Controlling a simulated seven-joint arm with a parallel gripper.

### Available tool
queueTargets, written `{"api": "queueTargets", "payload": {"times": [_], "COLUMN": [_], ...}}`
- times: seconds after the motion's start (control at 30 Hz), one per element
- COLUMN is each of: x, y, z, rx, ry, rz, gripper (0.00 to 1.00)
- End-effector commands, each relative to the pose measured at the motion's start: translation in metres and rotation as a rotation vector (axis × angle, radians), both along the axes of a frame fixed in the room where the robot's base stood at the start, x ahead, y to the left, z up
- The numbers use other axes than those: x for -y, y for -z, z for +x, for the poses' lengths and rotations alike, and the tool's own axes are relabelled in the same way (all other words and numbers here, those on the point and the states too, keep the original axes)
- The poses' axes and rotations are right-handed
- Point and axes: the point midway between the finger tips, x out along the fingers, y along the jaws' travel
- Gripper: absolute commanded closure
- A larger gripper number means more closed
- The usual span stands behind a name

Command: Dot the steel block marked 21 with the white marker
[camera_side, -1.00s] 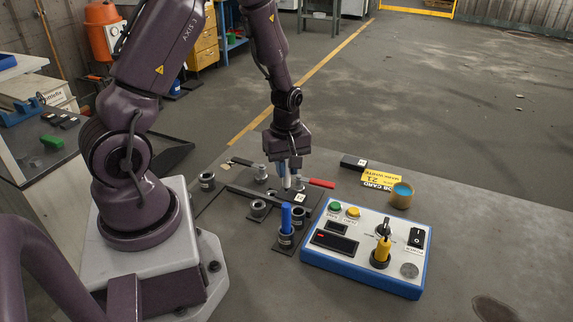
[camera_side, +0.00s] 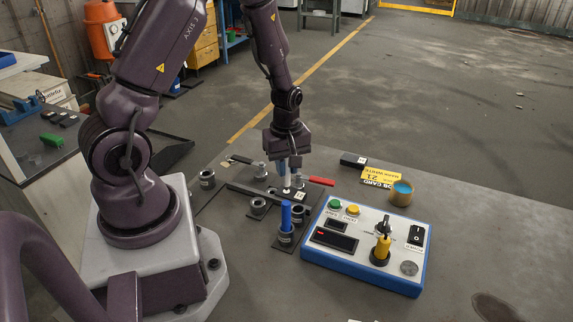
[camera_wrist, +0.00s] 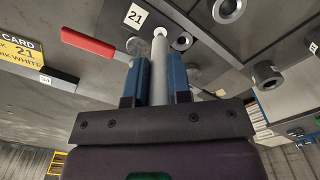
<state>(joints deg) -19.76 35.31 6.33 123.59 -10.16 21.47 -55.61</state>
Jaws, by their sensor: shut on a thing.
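My gripper (camera_side: 287,163) is shut on the white marker (camera_side: 287,181), which points tip down. In the wrist view the marker (camera_wrist: 158,75) stands between the two blue fingers (camera_wrist: 157,82). The block marked 21 (camera_side: 270,190) is a dark flat piece with a white label, directly under the marker. In the wrist view the 21 label (camera_wrist: 137,16) lies just left of the marker's tip. I cannot tell whether the tip touches the block.
A red handle (camera_side: 321,181) lies right of the block. A blue marker (camera_side: 286,215) stands in a holder in front. The control box (camera_side: 365,250) is at front right. A yellow job card (camera_side: 381,177) and a cup (camera_side: 401,194) are behind it. The right of the table is clear.

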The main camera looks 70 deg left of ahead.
Motion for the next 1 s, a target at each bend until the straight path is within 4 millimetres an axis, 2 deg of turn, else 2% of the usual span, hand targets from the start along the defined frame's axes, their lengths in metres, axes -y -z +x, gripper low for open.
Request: {"api": "queueTargets", "payload": {"times": [0.37,1.0], "x": [0.000,0.000], "y": [-0.002,-0.055], "z": [-0.001,0.000], "rx": [-0.003,0.002], "ry": [0.000,-0.001], "rz": [0.000,0.001], "gripper": [1.00,1.00]}}
